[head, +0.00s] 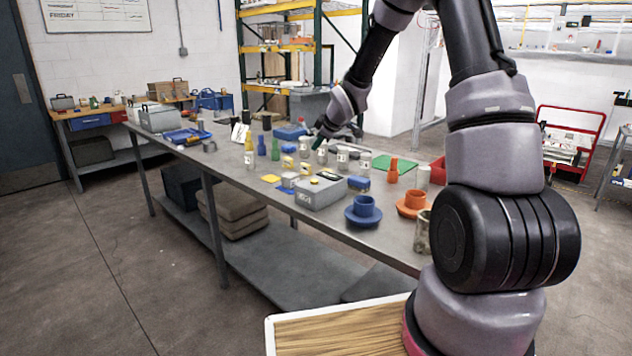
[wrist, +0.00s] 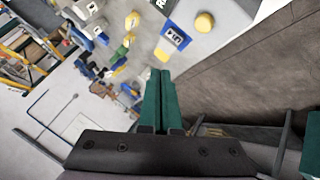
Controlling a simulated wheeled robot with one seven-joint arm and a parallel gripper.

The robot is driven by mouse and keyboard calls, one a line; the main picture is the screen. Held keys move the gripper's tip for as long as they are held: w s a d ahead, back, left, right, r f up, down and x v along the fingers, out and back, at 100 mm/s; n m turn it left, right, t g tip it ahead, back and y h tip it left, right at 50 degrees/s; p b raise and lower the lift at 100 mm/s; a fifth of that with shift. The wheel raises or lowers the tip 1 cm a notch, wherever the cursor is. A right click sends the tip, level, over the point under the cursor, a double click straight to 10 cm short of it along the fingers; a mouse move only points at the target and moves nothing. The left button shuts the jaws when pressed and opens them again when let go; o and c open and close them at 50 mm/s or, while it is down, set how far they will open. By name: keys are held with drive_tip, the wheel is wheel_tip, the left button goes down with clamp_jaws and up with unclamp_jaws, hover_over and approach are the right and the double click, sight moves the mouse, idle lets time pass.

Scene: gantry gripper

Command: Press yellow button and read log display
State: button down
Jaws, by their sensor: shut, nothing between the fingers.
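A grey box (head: 318,194) stands on the metal table, with a small yellow button (head: 314,182) on its top. In the wrist view the grey box (wrist: 222,38) is at the top right. My gripper (head: 318,140) is above the table, behind and apart from the box in the head view. In the wrist view its green fingers (wrist: 158,74) are together and empty, below the display in the picture and not on the button.
The table (head: 250,198) is crowded with jars, bottles and small blocks near the box. A blue cup on a saucer (head: 363,211) and an orange cup (head: 413,203) stand toward the right. A green mat (head: 395,164) lies behind them. Shelving stands behind the table.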

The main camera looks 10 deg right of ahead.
sight(317, 180)
drive_tip(key=shift+f, duration=0.1)
drive_tip(key=shift+f, duration=4.3)
drive_tip(key=shift+f, duration=0.1)
drive_tip(key=shift+f, duration=0.3)
drive_tip(key=shift+f, duration=0.5)
drive_tip(key=shift+r, duration=0.9)
drive_tip(key=shift+r, duration=0.1)
drive_tip(key=shift+r, duration=2.4)
